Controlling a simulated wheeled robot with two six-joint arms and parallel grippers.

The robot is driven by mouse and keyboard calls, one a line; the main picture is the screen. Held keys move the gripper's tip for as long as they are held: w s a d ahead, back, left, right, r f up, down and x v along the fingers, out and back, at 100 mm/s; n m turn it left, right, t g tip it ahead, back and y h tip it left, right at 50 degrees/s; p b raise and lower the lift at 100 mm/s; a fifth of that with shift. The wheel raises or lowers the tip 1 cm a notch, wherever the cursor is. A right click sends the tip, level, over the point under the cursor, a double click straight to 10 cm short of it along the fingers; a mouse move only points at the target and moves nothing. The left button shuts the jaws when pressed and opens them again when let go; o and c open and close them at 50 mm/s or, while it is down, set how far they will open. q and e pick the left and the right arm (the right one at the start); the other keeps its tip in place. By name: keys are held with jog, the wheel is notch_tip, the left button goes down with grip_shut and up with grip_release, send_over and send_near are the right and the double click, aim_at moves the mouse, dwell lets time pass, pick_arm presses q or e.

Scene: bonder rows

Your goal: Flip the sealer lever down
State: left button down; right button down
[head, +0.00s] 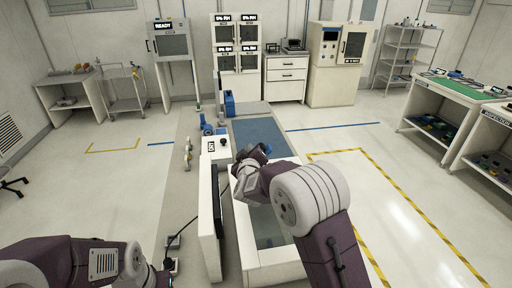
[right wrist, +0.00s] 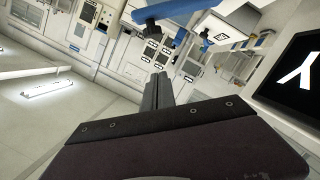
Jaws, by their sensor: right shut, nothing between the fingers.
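My right arm reaches from the lower right over the white machine (head: 271,262) in the middle of the head view. Its gripper (head: 246,156) is small and partly hidden by the wrist there. In the right wrist view the dark fingers (right wrist: 158,92) are together with nothing between them. A blue bar (right wrist: 168,9) crosses the top of that view, beyond the fingertips and apparently apart from them; I cannot tell if it is the sealer lever. No lever is clearly made out in the head view. My left arm shows at lower left, without a clear gripper.
A blue-grey surface (head: 262,137) lies behind my right gripper. A black screen (right wrist: 294,72) is at the right wrist view's right. Cabinets (head: 237,60) line the back wall, and a green-topped bench (head: 462,89) stands at right. The floor between is open.

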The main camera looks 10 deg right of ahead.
jog(key=w+d+f, duration=0.1)
jog(key=w, duration=0.1)
jog(key=w+d+f+p, duration=0.1)
jog(key=w, duration=0.2)
jog(key=w+d+f, duration=0.1)
jog(key=w+f, duration=0.1)
jog(key=w, duration=0.1)
jog(key=shift+w+d+p, duration=0.25)
jog(key=shift+p, duration=0.05)
jog(key=shift+s+d+f, duration=0.1)
jog(key=shift+d+f, duration=0.25)
jog(key=shift+f, duration=0.05)
jog(key=shift+f, duration=0.1)
